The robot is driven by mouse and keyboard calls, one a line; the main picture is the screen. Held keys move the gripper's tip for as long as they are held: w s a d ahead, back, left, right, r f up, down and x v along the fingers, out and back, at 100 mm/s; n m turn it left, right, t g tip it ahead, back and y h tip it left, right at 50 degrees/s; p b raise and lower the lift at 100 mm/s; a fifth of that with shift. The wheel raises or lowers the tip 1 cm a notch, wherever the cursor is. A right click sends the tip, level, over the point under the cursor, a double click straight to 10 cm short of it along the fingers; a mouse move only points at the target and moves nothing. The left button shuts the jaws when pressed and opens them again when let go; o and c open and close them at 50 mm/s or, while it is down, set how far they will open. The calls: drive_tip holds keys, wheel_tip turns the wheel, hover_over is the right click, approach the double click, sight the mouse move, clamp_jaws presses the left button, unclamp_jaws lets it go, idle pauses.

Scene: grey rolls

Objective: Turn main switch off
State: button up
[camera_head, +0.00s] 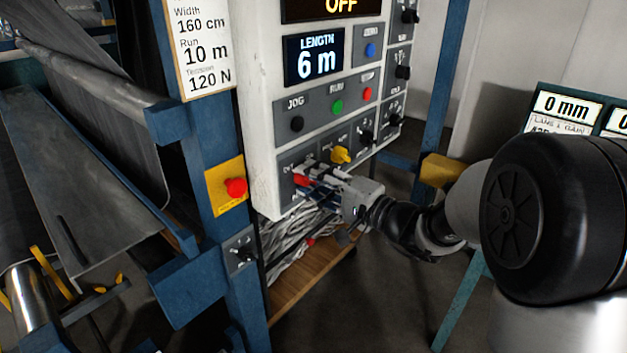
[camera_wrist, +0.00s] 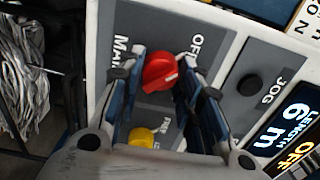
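The red main switch knob (camera_wrist: 160,72) sits on a grey plate lettered "MAIN" and "OFF" in the wrist view. A pale mark on its face points right, slightly below the "OFF" lettering. In the head view the red knob (camera_head: 301,180) is partly covered by my gripper (camera_head: 318,176) at the panel's lower left corner. In the wrist view my gripper (camera_wrist: 163,62) has one finger on each side of the knob. The fingers look apart, with narrow gaps beside the knob; contact cannot be made out.
A yellow knob (camera_head: 340,155) is close beside the main switch. Black, green and red buttons sit above, under a "6 m" display (camera_head: 314,60). A red emergency button (camera_head: 236,187) is on the blue post at left. Grey cables (camera_head: 288,245) hang below the panel.

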drive_tip(key=o, duration=0.4)
drive_tip(key=v, duration=1.2)
